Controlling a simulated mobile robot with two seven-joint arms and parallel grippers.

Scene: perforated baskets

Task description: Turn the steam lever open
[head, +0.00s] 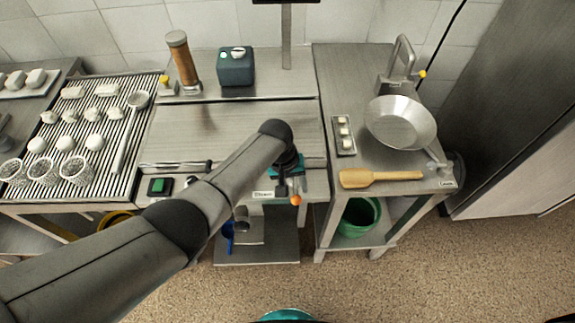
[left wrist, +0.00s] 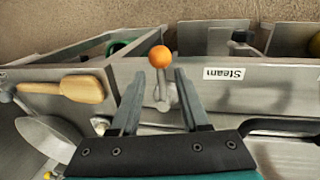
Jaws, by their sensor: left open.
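The steam lever shows in the head view as an orange ball knob (head: 295,200) on the front panel of the middle counter, right of a "Steam" label (head: 263,194). In the left wrist view the lever's orange knob (left wrist: 160,57) and its metal stem (left wrist: 162,88) stand between the two fingers of my left gripper (left wrist: 158,80). The fingers are open, one on each side, with a visible gap to the stem. In the head view my left gripper (head: 286,183) is at the panel just above the knob, partly hidden by my own arm. My right gripper is not in view.
A pan (head: 401,122) and a wooden spatula (head: 380,178) lie on the right counter. Mesh baskets (head: 43,171) and several white pieces sit on the slatted rack at left. A green bucket (head: 359,216) stands on the lower shelf. The floor in front is clear.

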